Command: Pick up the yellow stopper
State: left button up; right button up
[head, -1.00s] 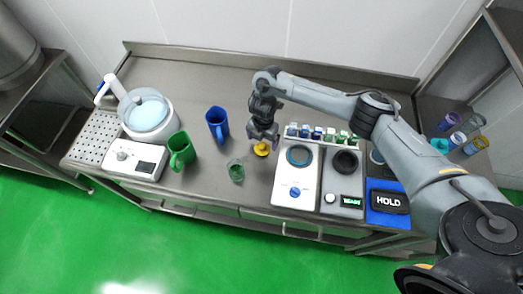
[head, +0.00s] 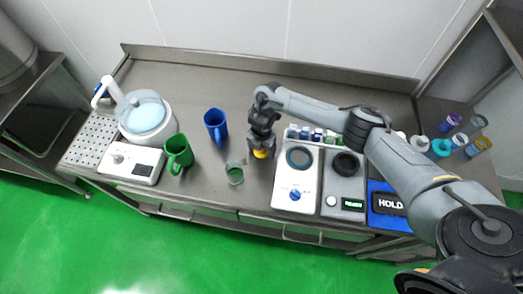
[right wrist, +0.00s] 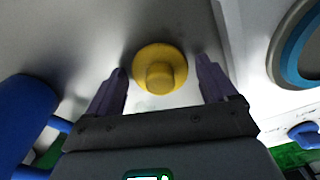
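The yellow stopper (head: 261,154) sits on the steel counter, left of the white device with the blue knob. In the right wrist view the stopper (right wrist: 159,69) is a round disc with a raised knob in the middle. My right gripper (head: 262,148) is right above it in the head view. In the right wrist view the two fingers of my right gripper (right wrist: 163,80) are apart, one on each side of the stopper, with gaps between. Nothing is held. My left gripper is not in view.
A blue mug (head: 216,125), a green mug (head: 178,154) and a small green glass (head: 235,173) stand left of the gripper. The white device (head: 296,180) is close on the right, with several small bottles (head: 318,135) behind it. The back middle counter is clear.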

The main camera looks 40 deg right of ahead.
jog(key=c, duration=0.8)
jog(key=shift+c, duration=0.3)
jog(key=shift+r, duration=0.1)
